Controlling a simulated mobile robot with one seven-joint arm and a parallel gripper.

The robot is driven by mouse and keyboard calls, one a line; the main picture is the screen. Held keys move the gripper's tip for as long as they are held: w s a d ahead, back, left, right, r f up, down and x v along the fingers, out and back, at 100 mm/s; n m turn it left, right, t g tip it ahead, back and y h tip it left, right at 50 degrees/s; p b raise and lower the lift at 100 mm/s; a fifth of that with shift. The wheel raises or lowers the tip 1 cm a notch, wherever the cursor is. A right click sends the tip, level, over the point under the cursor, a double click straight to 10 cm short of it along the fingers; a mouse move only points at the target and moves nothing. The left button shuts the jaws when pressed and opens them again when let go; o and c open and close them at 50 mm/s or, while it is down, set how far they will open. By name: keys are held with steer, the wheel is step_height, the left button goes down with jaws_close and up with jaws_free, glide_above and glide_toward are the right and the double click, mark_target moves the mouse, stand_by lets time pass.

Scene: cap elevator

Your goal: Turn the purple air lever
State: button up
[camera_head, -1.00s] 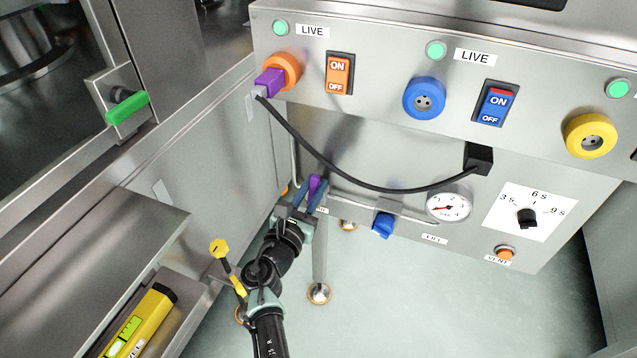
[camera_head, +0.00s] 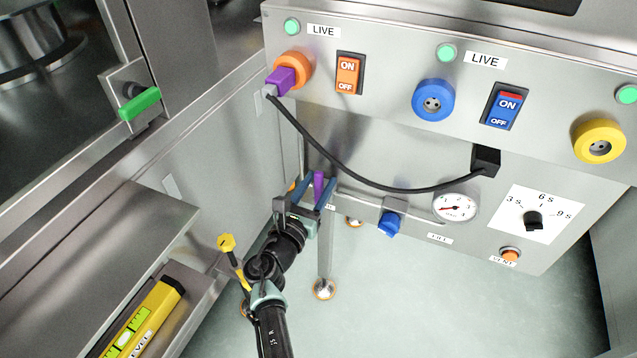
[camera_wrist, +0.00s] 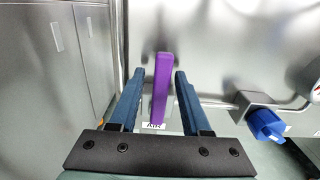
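The purple air lever (camera_wrist: 162,85) stands upright on the panel, above a white label reading AIR, in the wrist view. It also shows in the head view (camera_head: 319,186), low on the left of the panel. My gripper (camera_wrist: 160,80) is open, with one blue finger on each side of the lever. Gaps show between the lever and both fingers in the wrist view. In the head view my gripper (camera_head: 317,188) reaches up to the lever from below. The lever's lower end is partly hidden in the head view.
A blue valve (camera_head: 389,223) and a gauge (camera_head: 455,207) sit right of the lever along a thin pipe. A black cable (camera_head: 370,182) hangs above. A metal cabinet side (camera_head: 225,160) is close on the left. A yellow level (camera_head: 145,318) lies on the lower-left shelf.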

stand_by(0.3)
steer(key=p+v, duration=0.4)
steer(key=v, duration=0.9)
steer(key=shift+r, duration=0.1)
